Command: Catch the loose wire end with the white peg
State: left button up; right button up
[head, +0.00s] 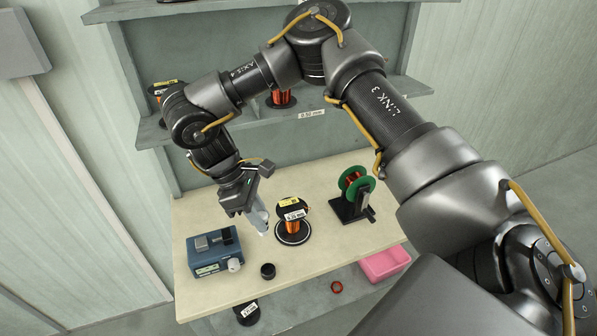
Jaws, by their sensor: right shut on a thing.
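My right gripper (250,205) hangs over the table, just left of an upright copper wire spool (292,224). It is shut on a pale, whitish object (262,222) that points down toward the tabletop; its shape is partly hidden by the gripper. The spool has black flanges, labels and a round black base with a white ring. A small white knob-like piece (235,264) shows at the front of a blue box; I cannot tell whether it or the held object is the white peg. The loose wire end is too small to make out. My left gripper is out of view.
A blue device (206,262) stands at the table's left and a black cup (267,271) near the front edge. A green-flanged reel (367,185) on a black stand is at the right. A pink bin (385,264) and red ring (337,287) lie lower, beyond the edge.

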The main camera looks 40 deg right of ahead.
jog(key=w+d+m+t+y, duration=0.1)
jog(key=d+m, duration=0.4)
jog(key=m, duration=0.5)
jog(key=w+d+m+t+y+p, duration=0.1)
jog(key=d+m+t, duration=0.4)
jog(key=m, duration=0.6)
jog(key=w+d+m+t+y+p, duration=0.1)
jog(key=w+d+m+t+y, duration=0.2)
jog(key=m, duration=0.8)
jog(key=shift+w+d+f+t, duration=0.2)
jog(key=shift+w+d+t, duration=0.1)
jog(key=shift+d+t, duration=0.95)
jog(key=shift+f, duration=0.1)
jog(key=shift+f+b, duration=2.95)
jog(key=shift+f, duration=1)
